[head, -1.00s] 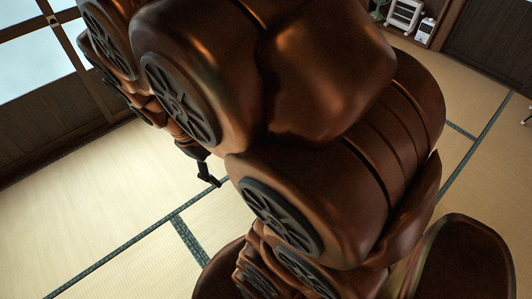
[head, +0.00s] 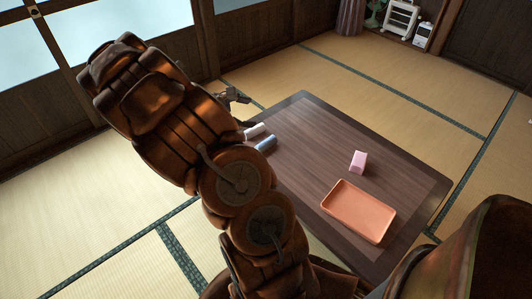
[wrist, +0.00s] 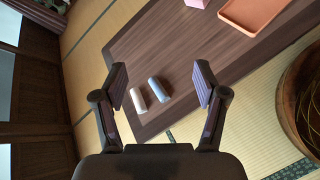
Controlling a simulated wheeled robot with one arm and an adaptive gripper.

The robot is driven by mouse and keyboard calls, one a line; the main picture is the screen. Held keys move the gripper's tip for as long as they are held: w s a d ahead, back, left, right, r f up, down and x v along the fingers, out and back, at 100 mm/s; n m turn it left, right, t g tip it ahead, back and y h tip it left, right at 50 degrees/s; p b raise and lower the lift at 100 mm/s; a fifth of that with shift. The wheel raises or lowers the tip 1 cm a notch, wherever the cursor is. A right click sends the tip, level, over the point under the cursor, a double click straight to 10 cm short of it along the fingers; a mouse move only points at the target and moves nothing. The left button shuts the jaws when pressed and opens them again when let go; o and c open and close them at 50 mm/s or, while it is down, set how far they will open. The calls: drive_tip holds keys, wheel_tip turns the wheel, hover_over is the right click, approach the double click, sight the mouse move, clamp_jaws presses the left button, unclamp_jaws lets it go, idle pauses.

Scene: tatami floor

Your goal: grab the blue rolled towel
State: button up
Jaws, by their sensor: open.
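The blue rolled towel (head: 266,144) lies on the low dark wooden table (head: 310,180), near its left edge. A white rolled towel (head: 256,131) lies beside it. In the wrist view the blue rolled towel (wrist: 159,89) and the white rolled towel (wrist: 138,101) lie side by side, beyond my gripper (wrist: 161,85) and in line with the gap between its fingers. My gripper is open and empty, apart from both towels. In the head view my gripper (head: 236,96) shows small and partly hidden behind my arm, by the table's far left corner.
A pink block (head: 358,161) and an orange tray (head: 358,212) are on the table, to the right of the towels. Tatami floor lies around the table. A white appliance (head: 401,18) stands on a shelf at the back.

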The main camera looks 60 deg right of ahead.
drive_tip(key=w+d+f+n+t+h+b, duration=0.1)
drive_tip(key=w+d+f+n+b, duration=0.15)
drive_tip(key=f, duration=0.55)
drive_tip(key=w+d+f+n+h+b, duration=0.1)
drive_tip(key=w+d+f+n+b, duration=0.1)
drive_tip(key=d+f+b, duration=0.35)
drive_tip(key=n+t+b, duration=0.2)
drive_tip(key=n+b, duration=0.2)
drive_tip(key=n, duration=0.1)
approach(266, 144)
drive_tip(key=w+f, duration=0.1)
drive_tip(key=w+a+f, duration=0.1)
drive_tip(key=shift+a+f, duration=0.15)
drive_tip(key=shift+f, duration=0.25)
drive_tip(key=shift+s+d+f+h+b, duration=0.15)
drive_tip(key=shift+d+f+b, duration=0.1)
drive_tip(key=shift+d, duration=0.35)
drive_tip(key=shift+s+d+f+h+b, duration=0.2)
drive_tip(key=shift+d+f+b, duration=0.1)
drive_tip(key=shift+d, duration=0.3)
drive_tip(key=x, duration=0.1)
drive_tip(key=b+x, duration=0.1)
drive_tip(key=x, duration=0.1)
drive_tip(key=b+x, duration=0.1)
drive_tip(key=shift+s+d+f, duration=0.1)
drive_tip(key=shift+s+f, duration=0.2)
drive_tip(key=shift+s, duration=0.05)
drive_tip(key=shift+d, duration=0.2)
drive_tip(key=c, duration=1.1)
drive_tip(key=shift+r, duration=0.15)
